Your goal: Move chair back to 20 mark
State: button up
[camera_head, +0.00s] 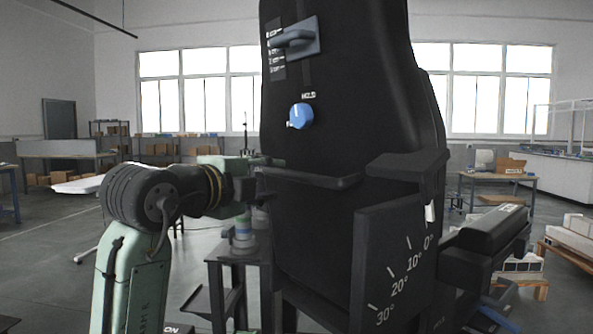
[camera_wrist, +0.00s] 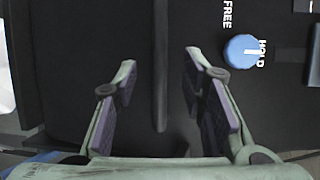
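The black chair back (camera_head: 345,115) stands nearly upright in the head view. Its side plate (camera_head: 395,262) carries marks from 0° to 30°, and a white pointer (camera_head: 430,212) sits by 0°. A black bar (camera_head: 310,179) runs across the chair back. My gripper (camera_head: 257,184) is at the bar's left end. In the wrist view my gripper (camera_wrist: 160,62) is open, and the bar (camera_wrist: 160,85) appears between its fingers with gaps on both sides. A blue knob (camera_head: 301,115) has its white line towards HOLD; it also shows in the wrist view (camera_wrist: 242,51).
A grey lever on a plate (camera_head: 293,39) is above the knob. A small dark stand (camera_head: 238,252) is left of the chair. A black armrest-like block (camera_head: 485,240) juts out at right. Workbenches and a pallet of boxes (camera_head: 572,238) stand farther back.

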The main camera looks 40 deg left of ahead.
aim_at(293, 175)
jog(key=w+p, duration=0.1)
jog(key=w, duration=0.2)
jog(key=w+a+p, duration=0.1)
jog(key=w, duration=0.2)
jog(key=w+p, duration=0.1)
jog(key=w, duration=0.2)
jog(key=shift+w+a+f, duration=0.15)
jog(key=shift+f, duration=0.1)
jog(key=shift+w+a+f, duration=0.15)
jog(key=shift+w, duration=0.5)
jog(key=shift+c, duration=0.4)
grip_shut()
